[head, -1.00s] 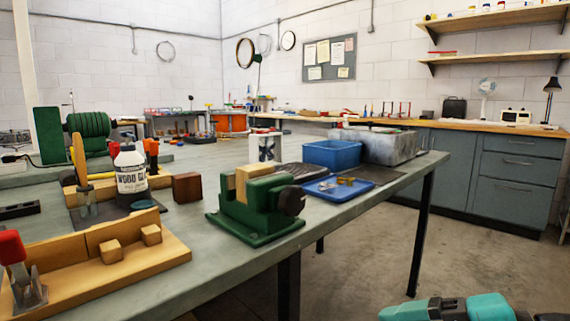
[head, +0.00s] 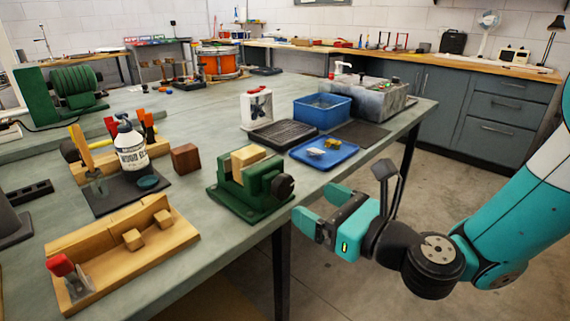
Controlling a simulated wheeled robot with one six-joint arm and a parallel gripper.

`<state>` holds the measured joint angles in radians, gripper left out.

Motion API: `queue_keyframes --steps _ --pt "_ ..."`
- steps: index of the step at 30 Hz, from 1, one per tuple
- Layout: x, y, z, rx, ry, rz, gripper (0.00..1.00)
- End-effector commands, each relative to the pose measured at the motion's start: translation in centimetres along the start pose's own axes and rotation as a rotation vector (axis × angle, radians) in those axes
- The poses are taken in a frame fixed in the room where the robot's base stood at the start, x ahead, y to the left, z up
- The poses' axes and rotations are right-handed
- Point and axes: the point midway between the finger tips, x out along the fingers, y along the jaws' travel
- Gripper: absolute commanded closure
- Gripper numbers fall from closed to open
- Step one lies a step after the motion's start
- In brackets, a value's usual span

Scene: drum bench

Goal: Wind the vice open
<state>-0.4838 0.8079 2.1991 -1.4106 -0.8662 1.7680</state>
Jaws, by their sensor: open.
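The green vice (head: 240,203) stands near the front edge of the bench, with a light wooden block (head: 247,157) in its jaws. Its dark round knob (head: 283,187) faces right, toward the bench edge. My gripper (head: 311,206) is open and empty, just off the bench edge to the right of the vice. Its fingers point left toward the vice, apart from the knob. Whether the jaws press on the block cannot be told from here.
A blue tray (head: 347,156) with small parts, a black ribbed mat (head: 284,134) and a blue bin (head: 322,104) lie behind the vice. A dark wood cube (head: 186,158) and a wooden jig (head: 92,250) are to its left. Floor space right of the bench is free.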

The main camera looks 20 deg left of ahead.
Motion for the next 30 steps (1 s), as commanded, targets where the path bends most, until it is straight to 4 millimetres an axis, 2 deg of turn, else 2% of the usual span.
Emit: queue_keyframes --steps 1,6,12,17,24,26,30 --pt "1.4 0.1 0.5 -0.005 -0.002 0.006 0.21" --pt "4.9 0.1 0.4 -0.004 -0.002 0.004 0.21" --pt "7.6 0.1 0.2 -0.004 -0.001 0.003 0.21" --pt "8.3 0.0 0.1 -0.003 -0.001 0.001 0.21" --pt "8.4 0.0 0.0 -0.002 0.0 0.001 0.21" --pt "8.4 0.0 0.0 -0.002 0.0 0.0 0.33" --pt "8.4 0.0 0.0 -0.002 0.0 0.0 0.65"
